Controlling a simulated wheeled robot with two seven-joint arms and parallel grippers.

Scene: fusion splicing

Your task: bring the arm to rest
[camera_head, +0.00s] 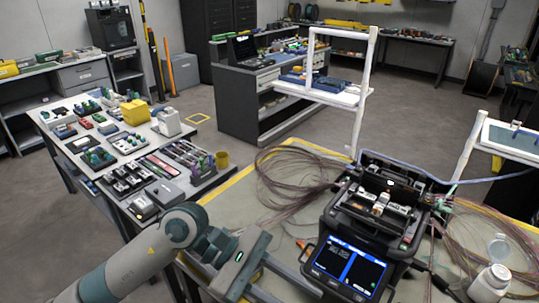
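My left arm (140,262) comes in from the lower left, over the front edge of the workbench. My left gripper (290,291) is low in the picture, left of the fusion splicer, with its two fingers spread apart. I see nothing between the fingers, though their ends are partly cut off by the bottom edge. The dark fusion splicer (352,228) stands on the workbench with its lid up and its blue-lit screen (348,268) facing me. My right arm and gripper are not in view.
A white bottle (490,284) stands at the lower right. A white frame (358,95) rises at the back. A side table at left holds many small parts and a yellow box (135,112).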

